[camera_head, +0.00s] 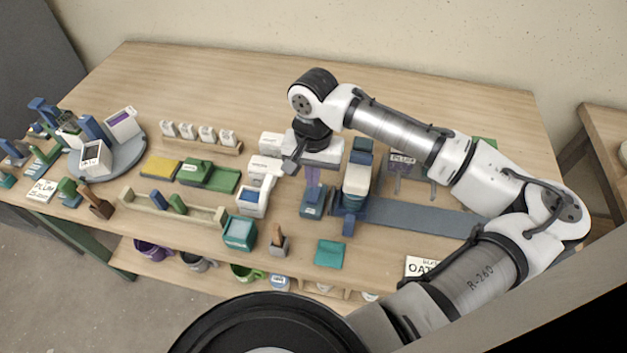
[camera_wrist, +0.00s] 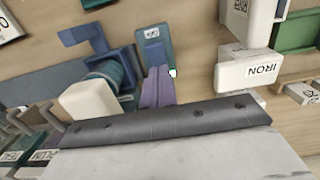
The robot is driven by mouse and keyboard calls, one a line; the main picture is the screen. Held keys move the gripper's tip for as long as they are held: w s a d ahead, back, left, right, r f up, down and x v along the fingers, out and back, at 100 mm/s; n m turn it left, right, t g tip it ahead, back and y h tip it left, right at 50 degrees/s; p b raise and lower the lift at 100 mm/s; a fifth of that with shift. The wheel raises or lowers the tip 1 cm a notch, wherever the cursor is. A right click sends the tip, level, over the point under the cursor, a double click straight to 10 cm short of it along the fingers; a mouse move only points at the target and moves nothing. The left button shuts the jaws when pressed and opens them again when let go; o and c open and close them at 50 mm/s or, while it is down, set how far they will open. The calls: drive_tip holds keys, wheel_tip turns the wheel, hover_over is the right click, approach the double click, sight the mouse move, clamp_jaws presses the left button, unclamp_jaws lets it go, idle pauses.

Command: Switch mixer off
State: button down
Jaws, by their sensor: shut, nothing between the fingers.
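The mixer (camera_head: 357,184) looks like a blue stand with a white block on it. It shows at the left of the wrist view (camera_wrist: 88,102). A small blue box (camera_head: 313,204) with a pale label, apparently the switch box, stands just left of it; it is at the top middle of the wrist view (camera_wrist: 153,42). My gripper (camera_head: 312,184) has purple fingers, shut and empty, pointing down just behind the box. In the wrist view the fingertips (camera_wrist: 160,72) are at the box's near edge. I cannot tell whether they touch it. The switch position is unclear.
A white dispenser (camera_head: 254,195) and a teal container (camera_head: 240,233) stand to the left. A grey-blue strip (camera_head: 425,216) runs right from the mixer. A round grey turntable (camera_head: 130,158) with boxes is at far left. The back of the table is clear.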

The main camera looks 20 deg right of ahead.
wheel_tip(320, 180, up, 11)
drive_tip(key=w+d+b, duration=0.1)
drive_tip(key=shift+w+b, duration=0.4)
drive_tip(key=shift+d+r, duration=0.1)
drive_tip(key=shift+r, duration=0.05)
